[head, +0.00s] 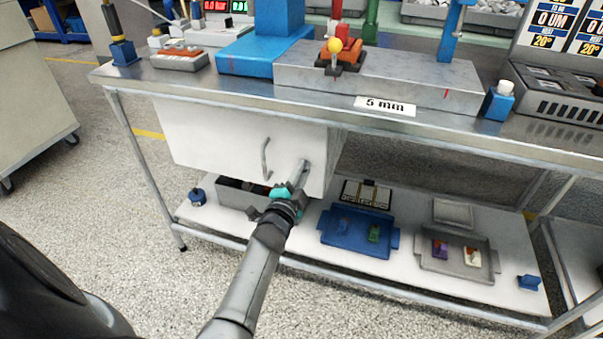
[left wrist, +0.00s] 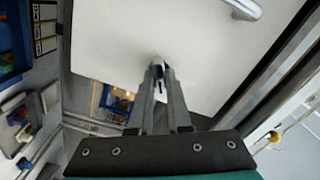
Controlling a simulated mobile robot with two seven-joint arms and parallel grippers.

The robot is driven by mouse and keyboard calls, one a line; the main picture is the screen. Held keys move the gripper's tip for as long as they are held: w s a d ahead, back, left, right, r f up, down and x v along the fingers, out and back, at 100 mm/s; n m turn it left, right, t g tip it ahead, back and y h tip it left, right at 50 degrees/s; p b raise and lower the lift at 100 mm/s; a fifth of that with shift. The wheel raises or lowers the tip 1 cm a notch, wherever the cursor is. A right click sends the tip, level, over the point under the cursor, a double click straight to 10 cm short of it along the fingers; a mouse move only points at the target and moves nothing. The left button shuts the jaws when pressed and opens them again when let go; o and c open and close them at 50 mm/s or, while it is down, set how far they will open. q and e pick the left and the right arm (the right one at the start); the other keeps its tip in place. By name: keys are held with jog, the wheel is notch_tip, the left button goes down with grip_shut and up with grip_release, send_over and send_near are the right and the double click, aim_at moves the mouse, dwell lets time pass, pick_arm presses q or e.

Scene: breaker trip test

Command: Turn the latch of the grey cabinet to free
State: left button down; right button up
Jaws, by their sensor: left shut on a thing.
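The pale grey cabinet (head: 210,135) hangs under the workbench top, and its front also fills the upper part of the left wrist view (left wrist: 125,35). A curved metal handle (head: 266,160) is on the front, left of my left gripper (head: 301,172). In the left wrist view the handle (left wrist: 245,8) is at the top right. My left gripper is shut on the latch (left wrist: 157,61) at the cabinet front. The fingers hide most of the latch, so its turn angle cannot be read. The cabinet front looks closed. My right gripper is not in view.
The bench top (head: 240,83) overhangs the cabinet. On the white lower shelf (head: 410,275) are a blue tray (head: 345,240), a grey tray (head: 450,268) and a grey bin (head: 230,195) near my arm. Speckled floor is open in front.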

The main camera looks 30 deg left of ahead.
pick_arm(q)
jog(key=m+b, duration=0.1)
jog(key=m, duration=0.4)
jog(key=shift+f+m, duration=0.15)
jog(key=shift+m, duration=0.15)
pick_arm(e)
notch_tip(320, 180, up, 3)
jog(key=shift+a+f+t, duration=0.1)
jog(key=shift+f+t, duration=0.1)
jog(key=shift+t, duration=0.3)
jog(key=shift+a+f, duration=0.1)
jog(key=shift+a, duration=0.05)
pick_arm(q)
jog(key=c, duration=0.9)
grip_release()
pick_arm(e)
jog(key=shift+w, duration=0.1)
pick_arm(q)
jog(key=shift+o, duration=0.2)
jog(key=shift+s, duration=0.1)
